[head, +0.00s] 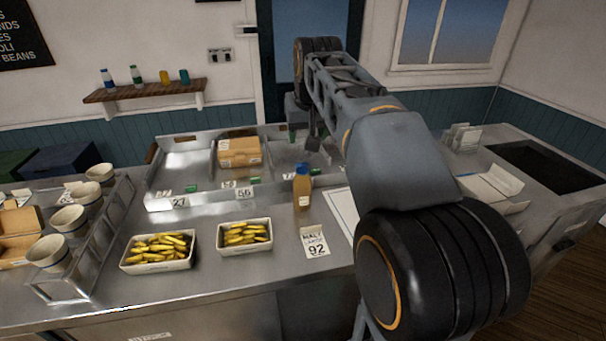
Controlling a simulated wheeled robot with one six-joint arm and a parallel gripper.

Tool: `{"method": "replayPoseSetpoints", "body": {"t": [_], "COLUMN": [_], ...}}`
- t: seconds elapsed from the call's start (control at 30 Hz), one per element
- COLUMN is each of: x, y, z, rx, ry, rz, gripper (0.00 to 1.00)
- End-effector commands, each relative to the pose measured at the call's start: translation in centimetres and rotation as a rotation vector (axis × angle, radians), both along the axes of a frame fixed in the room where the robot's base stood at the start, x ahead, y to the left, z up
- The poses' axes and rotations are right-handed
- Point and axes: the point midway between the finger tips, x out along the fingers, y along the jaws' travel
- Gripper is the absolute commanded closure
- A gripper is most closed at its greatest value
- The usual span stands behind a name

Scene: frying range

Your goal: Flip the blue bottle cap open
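A bottle of amber-brown liquid (302,193) with a blue cap (302,169) stands upright on the steel counter, in front of the raised steel tray section. The cap sits on top of the bottle; it is too small to tell whether its lid is shut. My arm reaches from the lower right over the counter and bends down at its far end. My gripper (313,144) appears as a small dark shape behind and above the bottle, apart from the cap. Its fingers are too small and partly hidden to show whether they are open.
Two white trays of yellow fries (158,266) (245,251) stand left of the bottle. A card marked 92 (315,243) lies in front of it. A cardboard box (239,152) sits in the steel section. Cups (69,221) stand in a rack at left. A clipboard (340,208) lies right of the bottle.

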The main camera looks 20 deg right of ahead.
Motion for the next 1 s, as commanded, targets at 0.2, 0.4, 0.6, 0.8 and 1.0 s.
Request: {"method": "replayPoseSetpoints", "body": {"t": [0.2,0.4,0.6,0.8,1.0], "x": [1.3,2.7,4.1,5.1,5.6], "y": [-0.6,-0.9,-1.2,-1.4,-1.5], "z": [-1.8,-5.4,-8.7,-11.1,-12.3], "rx": [0.001,0.001,0.000,0.000,0.000], "ry": [0.005,0.006,0.004,0.002,0.001], "rz": [-0.009,-0.007,-0.006,-0.006,-0.005], "gripper": [0.39,0.39,0.39,0.39,0.39]}}
